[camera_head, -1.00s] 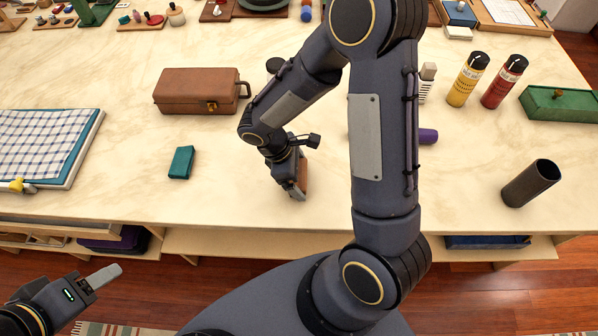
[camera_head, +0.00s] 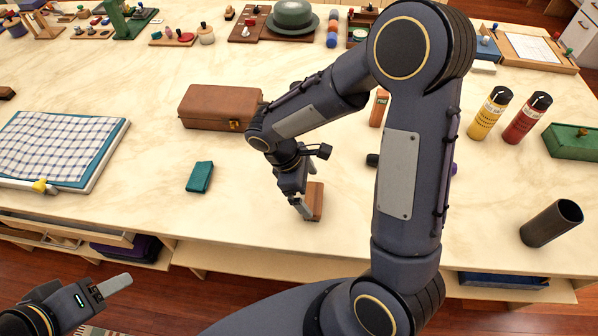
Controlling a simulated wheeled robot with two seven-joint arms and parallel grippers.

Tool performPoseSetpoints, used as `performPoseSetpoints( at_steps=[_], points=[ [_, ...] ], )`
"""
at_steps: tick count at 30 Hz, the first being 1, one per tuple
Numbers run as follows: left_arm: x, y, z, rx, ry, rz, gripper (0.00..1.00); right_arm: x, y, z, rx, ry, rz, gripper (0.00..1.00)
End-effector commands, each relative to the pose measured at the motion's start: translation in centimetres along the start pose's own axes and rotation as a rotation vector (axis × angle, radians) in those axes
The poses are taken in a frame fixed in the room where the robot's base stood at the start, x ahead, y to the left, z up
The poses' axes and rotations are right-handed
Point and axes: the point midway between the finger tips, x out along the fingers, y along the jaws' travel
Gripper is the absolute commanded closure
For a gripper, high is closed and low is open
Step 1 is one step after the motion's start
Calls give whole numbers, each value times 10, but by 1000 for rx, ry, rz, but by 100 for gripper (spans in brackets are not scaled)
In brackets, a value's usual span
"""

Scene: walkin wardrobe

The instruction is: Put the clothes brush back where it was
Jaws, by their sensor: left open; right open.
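A small brown wooden block (camera_head: 315,201), which looks like the clothes brush, stands on the cream tabletop near the front edge. Its left side is partly hidden by my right gripper (camera_head: 303,207). My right gripper is open and low at the table, with its fingers right at the brush's left side. I cannot tell if they touch it. My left gripper (camera_head: 118,284) is open and empty, low at the left in front of the table.
A brown case (camera_head: 215,107) and a teal block (camera_head: 200,177) lie left of my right arm. A folded checked cloth (camera_head: 55,143) is further left. Yellow (camera_head: 490,115) and red (camera_head: 527,118) cans and a dark cup (camera_head: 552,224) stand at the right. The front middle is clear.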

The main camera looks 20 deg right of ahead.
Motion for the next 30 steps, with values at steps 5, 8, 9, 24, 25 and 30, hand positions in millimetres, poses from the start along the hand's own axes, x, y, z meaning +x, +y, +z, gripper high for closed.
performPoseSetpoints(
  at_steps=[5, 8, 9, 24, 25, 30],
  points=[
    [0, 0, 0, 0, 0, 0, 46, -40, 1, -1, 2, 4, 3, 0],
    [0, 0, 0, 0, 0, 0, 46, -55, 0, -1, 1, 3, 1, 0],
    [0, 0, 0, 0, 0, 0, 46, -60, 0, 0, 1, 2, 1, 0],
    [-1, 0, 0, 0, 0, 0, 46, -93, -32, 70, 398, 325, -116, 0],
    [-1, 0, 0, 0, 0, 0, 46, -95, -37, 77, 443, 364, -129, 0],
    [0, 0, 0, 0, 0, 0, 46, -102, -65, 103, 705, 585, -203, 0]
  ],
)
